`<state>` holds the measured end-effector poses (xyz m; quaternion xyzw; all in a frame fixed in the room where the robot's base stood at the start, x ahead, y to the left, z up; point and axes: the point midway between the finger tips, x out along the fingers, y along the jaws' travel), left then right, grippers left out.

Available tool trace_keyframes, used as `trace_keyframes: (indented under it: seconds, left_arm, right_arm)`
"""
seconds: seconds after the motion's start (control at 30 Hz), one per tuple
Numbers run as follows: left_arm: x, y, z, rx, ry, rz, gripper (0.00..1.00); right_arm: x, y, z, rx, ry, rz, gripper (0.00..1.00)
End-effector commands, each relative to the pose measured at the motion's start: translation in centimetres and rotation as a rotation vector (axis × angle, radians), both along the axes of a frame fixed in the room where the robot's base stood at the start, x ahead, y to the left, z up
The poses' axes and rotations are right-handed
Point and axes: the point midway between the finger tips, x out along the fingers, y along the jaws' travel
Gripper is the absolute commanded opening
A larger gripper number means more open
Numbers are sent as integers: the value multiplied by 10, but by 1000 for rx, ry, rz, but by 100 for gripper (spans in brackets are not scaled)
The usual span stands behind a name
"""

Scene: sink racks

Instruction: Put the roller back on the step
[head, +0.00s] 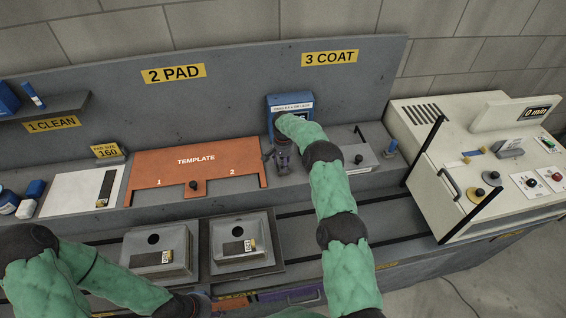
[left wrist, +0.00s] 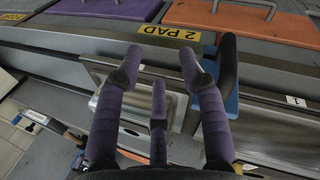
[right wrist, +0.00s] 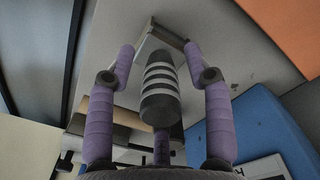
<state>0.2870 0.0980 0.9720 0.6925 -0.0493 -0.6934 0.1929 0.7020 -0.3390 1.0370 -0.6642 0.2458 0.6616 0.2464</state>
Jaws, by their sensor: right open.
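The roller (right wrist: 160,95), as I take it, shows in the right wrist view as a dark handle with pale stripes and a metal and wooden-looking frame at its far end. My right gripper (right wrist: 162,50) is open, with its purple fingers on both sides of the handle; I cannot tell whether they touch it. In the head view my right gripper (head: 282,160) is in front of the blue container, over the raised grey step (head: 325,185), and hides the roller. My left gripper (left wrist: 160,60) is open and empty near the front of the bench, low in the head view.
An orange template (head: 196,160) lies left of my right gripper. A blue container (head: 289,103) stands behind it. A cream machine (head: 475,160) is at the right. Two grey sinks or blocks (head: 155,265) sit lower in front. A blue pad with a dark handle (left wrist: 228,75) is near my left fingers.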

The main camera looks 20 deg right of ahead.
Motion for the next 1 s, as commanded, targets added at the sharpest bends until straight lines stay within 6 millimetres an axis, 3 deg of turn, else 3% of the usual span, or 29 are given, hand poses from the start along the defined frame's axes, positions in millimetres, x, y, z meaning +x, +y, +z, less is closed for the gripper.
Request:
trace_keyframes:
  seconds: [0.17,0.63,0.8,1.0]
  left_arm:
    - [0,0,0,0,-1,0,40]
    - [0,0,-19,0,0,0,40]
    - [0,0,-21,0,0,0,40]
    - [0,0,-21,0,0,0,40]
  right_arm:
    - [1,-1,15,-1,-4,0,52]
    - [0,0,102,-1,-2,0,52]
    - [0,0,117,0,0,0,52]
    - [0,0,123,0,0,0,52]
